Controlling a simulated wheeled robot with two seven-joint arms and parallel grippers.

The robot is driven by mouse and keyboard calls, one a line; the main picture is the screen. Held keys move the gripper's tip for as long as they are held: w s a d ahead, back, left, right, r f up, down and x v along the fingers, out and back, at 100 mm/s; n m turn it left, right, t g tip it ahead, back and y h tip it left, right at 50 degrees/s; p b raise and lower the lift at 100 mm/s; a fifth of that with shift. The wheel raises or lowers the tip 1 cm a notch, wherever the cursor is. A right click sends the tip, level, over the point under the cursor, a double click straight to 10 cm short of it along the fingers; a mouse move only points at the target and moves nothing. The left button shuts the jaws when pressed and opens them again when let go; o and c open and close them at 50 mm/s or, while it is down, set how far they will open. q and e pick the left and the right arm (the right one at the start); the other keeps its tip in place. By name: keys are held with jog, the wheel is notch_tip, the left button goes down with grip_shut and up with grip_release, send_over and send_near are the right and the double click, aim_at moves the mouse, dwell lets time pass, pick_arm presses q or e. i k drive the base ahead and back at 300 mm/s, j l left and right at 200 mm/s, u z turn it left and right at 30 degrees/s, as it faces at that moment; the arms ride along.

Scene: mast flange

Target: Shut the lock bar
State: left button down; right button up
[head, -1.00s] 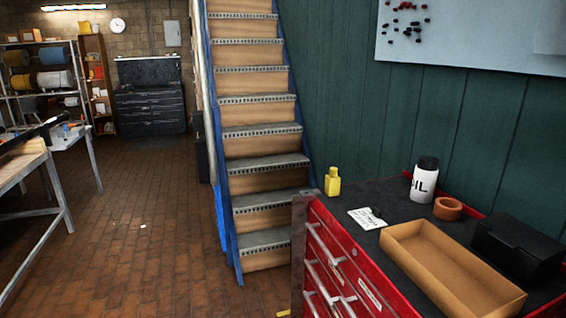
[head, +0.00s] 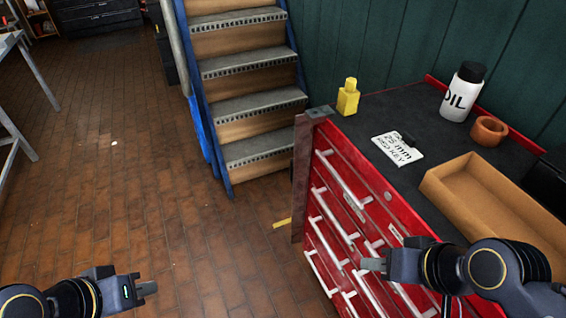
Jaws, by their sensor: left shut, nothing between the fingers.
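The lock bar (head: 301,185) is a brownish-grey upright metal strip at the front left corner of the red tool cabinet (head: 337,210). It stands out at the cabinet's left edge, clear of the drawer fronts, with a small grey bracket (head: 319,113) at its top. My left gripper (head: 149,288) is shut and empty over the floor at the lower left, well away from the bar. My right gripper (head: 373,264) is in front of the drawers, to the right of and lower than the bar. Whether its fingers are apart is unclear.
Drawer handles (head: 341,180) jut out. Stairs (head: 245,110) stand behind; floor at left is clear.

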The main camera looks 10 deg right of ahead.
aim_at(300, 164)
jog(key=i+j, duration=0.2)
jog(key=i, duration=0.25)
jog(key=i+j, duration=0.25)
jog(key=i, duration=0.25)
jog(key=i+j, duration=0.2)
jog(key=i, duration=0.25)
jog(key=i+j, duration=0.2)
jog(key=i, duration=0.3)
jog(key=i+j, duration=0.2)
jog(key=i, duration=0.25)
jog(key=i+z, duration=0.1)
jog(key=z, duration=0.35)
jog(key=j+z, duration=0.1)
jog(key=z, duration=0.4)
jog(key=i+j+z, duration=0.1)
jog(key=z, duration=0.35)
jog(key=j+z, duration=0.1)
jog(key=z, duration=0.4)
jog(key=j+z, duration=0.15)
jog(key=z, duration=1.35)
jog(key=i+j, duration=0.05)
